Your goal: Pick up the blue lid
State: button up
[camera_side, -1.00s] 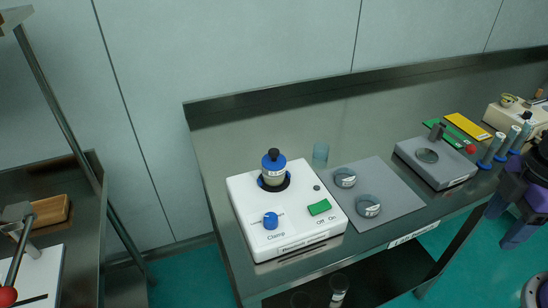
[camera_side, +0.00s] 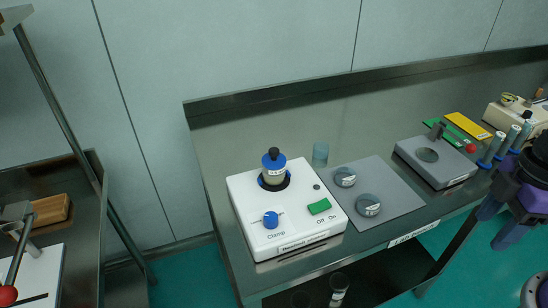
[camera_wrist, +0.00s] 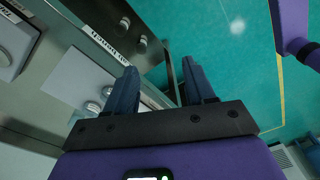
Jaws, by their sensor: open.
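The blue lid (camera_side: 273,160) has a black knob on top. In the side view it sits on a small pale sieve stack (camera_side: 274,176), upright in the round black seat of the white vibrating machine (camera_side: 258,222). My gripper (camera_side: 498,222) is far to the right of the lid, off the front edge of the table, with its fingers apart and nothing between them. In the wrist view the open fingers (camera_wrist: 160,70) point towards the table edge and the green floor. I cannot make out the blue lid in the wrist view.
A grey mat (camera_side: 402,203) beside the machine bears two round metal-and-glass pieces (camera_side: 367,205). A grey device (camera_side: 437,169) and blue-based tubes (camera_side: 491,150) stand further right. A clear bluish cup (camera_side: 320,152) is behind the machine. A shelf with glassware (camera_side: 338,285) is below.

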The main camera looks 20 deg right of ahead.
jog(key=w+a+f+m+y, duration=0.1)
jog(key=w+a+y, duration=0.3)
jog(key=a, duration=0.5)
jog(key=m+t, duration=0.7)
jog(key=t, duration=0.5)
send_near(275, 150)
jog(key=shift+x, duration=6.05)
jog(key=shift+c, duration=0.3)
grip_shut()
